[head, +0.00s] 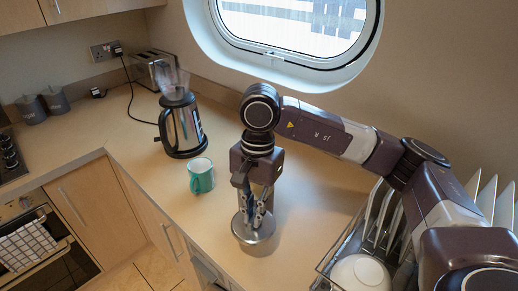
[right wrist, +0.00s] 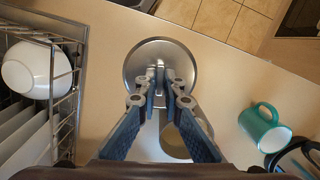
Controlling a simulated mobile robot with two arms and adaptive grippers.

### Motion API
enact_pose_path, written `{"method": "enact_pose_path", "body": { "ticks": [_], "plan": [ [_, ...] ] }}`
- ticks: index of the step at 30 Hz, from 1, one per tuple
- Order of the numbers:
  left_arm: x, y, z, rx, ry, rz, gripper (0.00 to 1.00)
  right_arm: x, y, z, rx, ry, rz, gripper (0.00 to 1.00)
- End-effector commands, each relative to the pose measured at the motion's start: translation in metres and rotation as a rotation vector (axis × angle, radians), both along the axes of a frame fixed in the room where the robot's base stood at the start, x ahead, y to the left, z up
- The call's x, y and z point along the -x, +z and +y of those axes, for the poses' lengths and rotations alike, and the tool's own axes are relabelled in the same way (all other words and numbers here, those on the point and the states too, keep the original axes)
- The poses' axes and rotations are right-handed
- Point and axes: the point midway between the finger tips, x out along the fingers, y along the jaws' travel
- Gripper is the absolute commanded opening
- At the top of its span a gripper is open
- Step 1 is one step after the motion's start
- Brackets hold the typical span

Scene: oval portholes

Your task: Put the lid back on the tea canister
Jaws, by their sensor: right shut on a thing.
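My right gripper (head: 258,207) points down over the counter and is shut on the knob of a round silver lid (head: 243,237). In the right wrist view the lid (right wrist: 160,47) is a metal disc, with my fingers (right wrist: 160,88) closed at its middle. My left gripper is out of view.
A teal mug (head: 201,178) stands left of the lid, with a kettle (head: 183,125) and a toaster (head: 155,68) behind it. A dish rack (head: 343,244) with a white bowl (head: 360,273) and plates is at right. The counter's front edge lies close to the lid.

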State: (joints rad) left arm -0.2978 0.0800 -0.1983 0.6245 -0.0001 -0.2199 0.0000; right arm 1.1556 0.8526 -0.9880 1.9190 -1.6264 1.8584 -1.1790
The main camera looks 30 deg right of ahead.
Motion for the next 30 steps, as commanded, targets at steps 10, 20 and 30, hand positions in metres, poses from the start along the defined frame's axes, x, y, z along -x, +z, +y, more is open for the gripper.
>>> {"method": "enact_pose_path", "body": {
  "ticks": [10, 20, 30],
  "plan": [
    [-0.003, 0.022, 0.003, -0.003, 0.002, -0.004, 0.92, -0.052, 0.032, -0.024, -0.001, -0.737, -0.001, 0.00],
    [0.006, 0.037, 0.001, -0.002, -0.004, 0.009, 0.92, -0.093, 0.057, -0.051, 0.001, -1.387, -0.001, 0.00],
    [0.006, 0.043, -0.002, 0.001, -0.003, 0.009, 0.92, -0.113, 0.068, -0.067, 0.002, -1.725, -0.001, 0.00]
  ]
}}
